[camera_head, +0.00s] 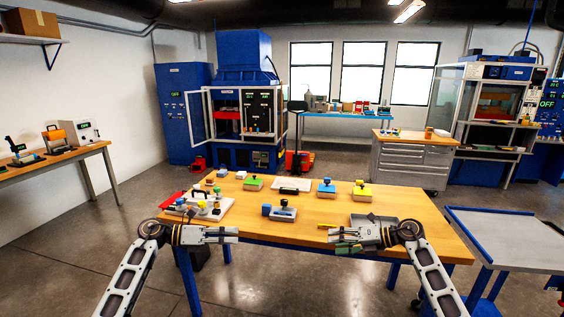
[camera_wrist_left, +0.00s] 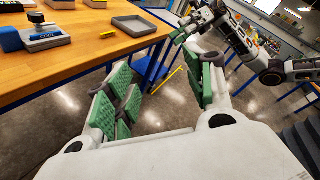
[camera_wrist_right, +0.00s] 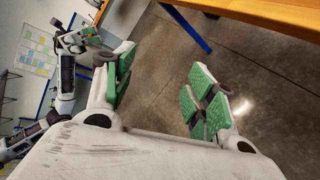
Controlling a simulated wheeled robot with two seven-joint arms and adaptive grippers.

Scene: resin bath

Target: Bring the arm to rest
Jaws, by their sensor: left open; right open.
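My left gripper (camera_head: 236,234) is in front of the near edge of the wooden table in the head view, pointing right. My right gripper (camera_head: 336,240) is also at the near table edge, pointing left toward the left one. Its green-padded fingers (camera_wrist_right: 160,88) are apart and empty in the right wrist view. The two grippers face each other with a gap between them. Neither touches an object that I can see.
The wooden table (camera_head: 310,206) carries a grey-blue block fixture (camera_head: 283,213), a grey tray (camera_head: 372,220), green, blue and yellow handled pieces, and a white fixture at left. A grey cart (camera_head: 510,238) stands at right. Floor is clear in front.

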